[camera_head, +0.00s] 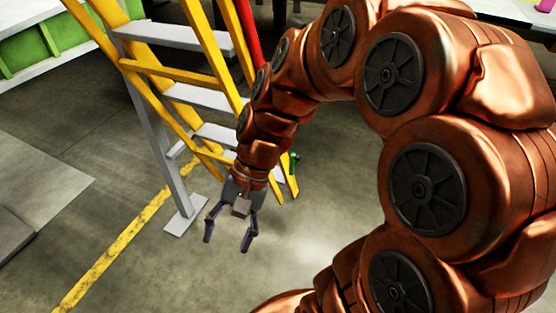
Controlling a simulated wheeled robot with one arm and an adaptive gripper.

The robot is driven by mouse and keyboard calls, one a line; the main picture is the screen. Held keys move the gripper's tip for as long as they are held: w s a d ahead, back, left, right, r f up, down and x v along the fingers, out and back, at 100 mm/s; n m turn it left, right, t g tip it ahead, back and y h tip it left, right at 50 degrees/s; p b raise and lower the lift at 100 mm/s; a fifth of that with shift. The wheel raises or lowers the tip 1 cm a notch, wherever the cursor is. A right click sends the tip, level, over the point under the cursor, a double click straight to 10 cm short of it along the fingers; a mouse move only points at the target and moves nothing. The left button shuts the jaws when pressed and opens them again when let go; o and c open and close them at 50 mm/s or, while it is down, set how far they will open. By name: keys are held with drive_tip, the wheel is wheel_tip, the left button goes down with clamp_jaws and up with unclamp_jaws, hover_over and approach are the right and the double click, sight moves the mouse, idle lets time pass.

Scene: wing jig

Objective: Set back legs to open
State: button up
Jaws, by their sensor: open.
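A yellow stepladder (217,57) with grey steps stands at the upper middle of the view. Its yellow legs come down close together near the floor, and its top is cut off by the frame. Which legs are the back legs, and how far apart they stand, I cannot tell clearly, as my arm covers the ladder's right side. My gripper (228,242) hangs in front of the ladder's lower part, pointing down. Its two dark fingers are spread apart with nothing between them. No contact with the ladder is visible.
A grey post (160,140) with a flat foot plate (186,215) stands beside the ladder at left. A yellow line (112,254) runs along the concrete floor. A green-and-white structure (40,45) is at the upper left. A small green object (293,163) shows behind my arm.

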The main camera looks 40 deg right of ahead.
drive_tip(key=w+d+f+m+t+y+b, duration=0.35)
drive_tip(key=w+d+m+b, duration=0.2)
drive_tip(key=w, duration=0.35)
drive_tip(key=w+d+f+m+t+y+b, duration=0.3)
drive_tip(key=w+d+f+m+t+b, duration=0.3)
drive_tip(key=w, duration=0.3)
drive_tip(key=w+d+f+m+t+h+b, duration=0.1)
drive_tip(key=d+f+m+t+b, duration=0.2)
drive_tip(key=d, duration=0.5)
drive_tip(key=w+d+f+m+t+h, duration=0.1)
drive_tip(key=w+d+f+m+t, duration=0.1)
drive_tip(key=d+m, duration=0.45)
drive_tip(key=w+d+f+m+t+h+b, duration=0.1)
drive_tip(key=d+f+m+t+h+b, duration=0.2)
drive_tip(key=d, duration=0.6)
drive_tip(key=shift+m+y, duration=0.3)
drive_tip(key=shift+y, duration=0.35)
drive_tip(key=shift+r+x, duration=0.15)
drive_tip(key=shift+x, duration=1.8)
drive_tip(key=shift+r+x, duration=0.2)
drive_tip(key=shift+x, duration=1.7)
drive_tip(key=shift+a, duration=0.1)
clamp_jaws()
